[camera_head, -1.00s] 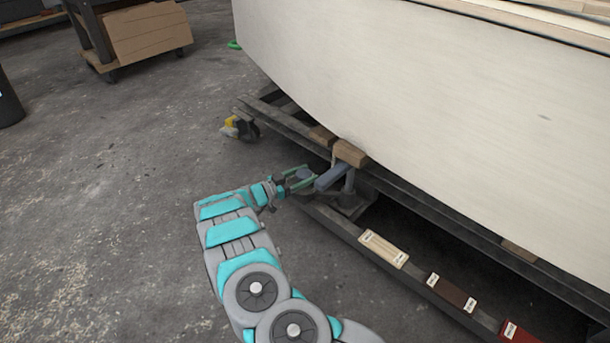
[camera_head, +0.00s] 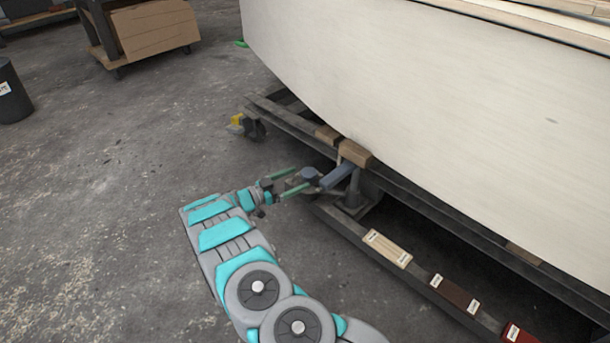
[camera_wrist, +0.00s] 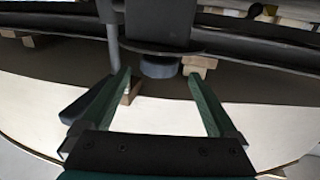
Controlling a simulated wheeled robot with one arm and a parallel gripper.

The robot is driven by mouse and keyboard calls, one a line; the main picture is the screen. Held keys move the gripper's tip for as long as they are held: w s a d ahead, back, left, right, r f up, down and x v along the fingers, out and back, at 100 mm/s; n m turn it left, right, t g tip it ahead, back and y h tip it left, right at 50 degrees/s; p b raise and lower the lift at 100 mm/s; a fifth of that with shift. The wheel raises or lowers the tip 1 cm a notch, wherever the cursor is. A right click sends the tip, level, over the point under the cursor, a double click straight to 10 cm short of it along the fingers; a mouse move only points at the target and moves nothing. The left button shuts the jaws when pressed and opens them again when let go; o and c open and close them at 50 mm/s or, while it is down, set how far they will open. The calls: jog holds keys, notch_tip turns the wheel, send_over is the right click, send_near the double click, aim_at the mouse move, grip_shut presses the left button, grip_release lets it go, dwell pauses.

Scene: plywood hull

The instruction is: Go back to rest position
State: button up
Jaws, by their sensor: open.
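My gripper (camera_head: 291,183) is open, and its two green fingers stand wide apart in the wrist view (camera_wrist: 160,78). It is beside a blue-grey clamp-like part (camera_head: 337,175) on the frame under the hull. The round grey end of that part (camera_wrist: 159,67) shows just beyond the fingertips in the wrist view. Nothing is held between the fingers. I cannot tell whether a finger touches the part. My arm is stretched out low over the floor.
The pale plywood hull (camera_head: 440,110) rests on a dark metal frame (camera_head: 420,208) with wooden blocks (camera_head: 355,153). Labelled blocks, one cream (camera_head: 387,248), lie on the lower rail. A caster (camera_head: 252,128) is at the frame's end. Open concrete floor (camera_head: 120,190) lies left.

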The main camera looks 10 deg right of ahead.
jog(key=shift+v, duration=0.9)
